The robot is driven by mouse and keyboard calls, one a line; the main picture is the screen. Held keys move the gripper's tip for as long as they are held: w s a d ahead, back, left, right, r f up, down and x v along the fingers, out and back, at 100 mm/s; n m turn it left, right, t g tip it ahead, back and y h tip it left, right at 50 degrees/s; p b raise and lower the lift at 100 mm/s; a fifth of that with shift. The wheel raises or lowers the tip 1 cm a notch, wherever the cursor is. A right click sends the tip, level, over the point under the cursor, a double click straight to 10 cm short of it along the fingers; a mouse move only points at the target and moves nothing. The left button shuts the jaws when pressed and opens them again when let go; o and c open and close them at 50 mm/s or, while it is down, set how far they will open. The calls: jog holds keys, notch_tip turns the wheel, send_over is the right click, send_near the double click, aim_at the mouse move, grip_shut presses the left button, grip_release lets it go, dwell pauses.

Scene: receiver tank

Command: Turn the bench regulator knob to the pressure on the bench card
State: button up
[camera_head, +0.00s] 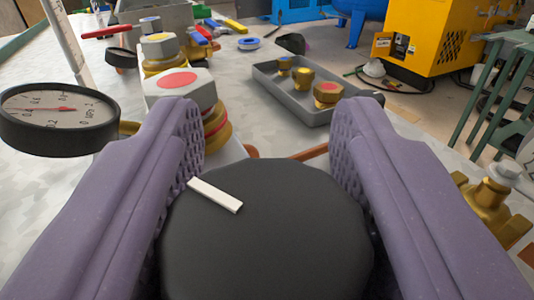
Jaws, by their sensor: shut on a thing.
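The black bench regulator knob (275,240) fills the lower middle of the view, a many-sided cap with a white pointer bar toward its upper left. My gripper (270,165) has purple, ridged fingers on the knob's left and right sides and is shut on it. A round pressure gauge (50,118) with a black rim stands at the left; its red needle lies nearly level across the dial. The numbers are partly too small and tilted to read surely. I cannot make out the bench card.
A grey tray (300,95) with several brass fittings lies behind the knob. A brass valve (487,200) is at right. A yellow machine (430,40) stands beyond the bench.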

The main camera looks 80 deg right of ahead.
jog(key=shift+s+m+g, duration=0.1)
jog(key=shift+m+g, duration=0.3)
jog(key=shift+g, duration=0.2)
jog(key=o, duration=1)
jog(key=shift+c, duration=0.2)
jog(key=s+a+p, duration=0.1)
jog(key=a, duration=0.6)
jog(key=shift+a+p, duration=0.35)
jog(key=shift+a, duration=0.05)
